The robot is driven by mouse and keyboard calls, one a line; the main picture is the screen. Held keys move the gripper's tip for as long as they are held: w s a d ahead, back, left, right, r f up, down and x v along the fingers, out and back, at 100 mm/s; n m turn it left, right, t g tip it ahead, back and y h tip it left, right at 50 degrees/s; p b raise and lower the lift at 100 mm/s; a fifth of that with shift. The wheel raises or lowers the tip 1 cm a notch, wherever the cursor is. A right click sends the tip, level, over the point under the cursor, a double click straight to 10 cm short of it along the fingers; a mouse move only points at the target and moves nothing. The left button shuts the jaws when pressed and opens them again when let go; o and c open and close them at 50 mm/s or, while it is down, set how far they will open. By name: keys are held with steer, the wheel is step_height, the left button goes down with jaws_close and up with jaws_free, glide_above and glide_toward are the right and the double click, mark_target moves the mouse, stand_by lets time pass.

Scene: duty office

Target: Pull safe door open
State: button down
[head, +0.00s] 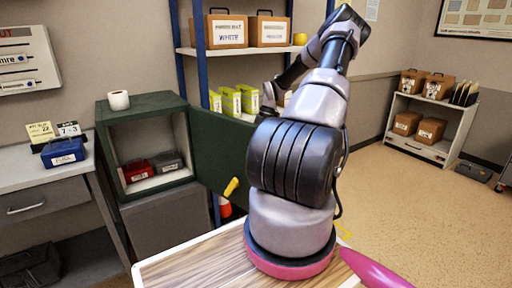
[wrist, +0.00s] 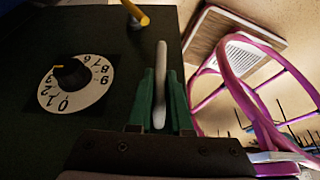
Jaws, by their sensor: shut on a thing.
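The dark green safe (head: 150,108) stands left of centre in the head view, its front open. A red box (head: 137,171) and a grey box (head: 168,162) sit inside. The safe door (head: 212,151) is swung out to the right, with a yellow handle (head: 231,187) on it; my arm hides its right part. In the wrist view the door face (wrist: 40,120) shows a white number dial (wrist: 72,84) and the yellow handle (wrist: 135,13). My gripper (wrist: 161,98) has green fingers closed on an upright pale grey bar (wrist: 161,60) near the door's edge. My gripper is hidden in the head view.
A desk (head: 25,170) with a blue box (head: 63,151) is left of the safe. A shelf rack with cartons (head: 226,30) stands behind the door. A low white shelf (head: 430,125) is at the far right. The floor (head: 420,210) on the right is mostly clear.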

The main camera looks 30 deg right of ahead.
steer(key=c, duration=0.8)
jaws_free()
steer(key=shift+c, duration=0.2)
steer(key=s+v, duration=0.1)
steer(key=v, duration=0.9)
steer(key=shift+w+r, duration=0.35)
steer(key=shift+w, duration=0.15)
steer(key=shift+d, duration=0.1)
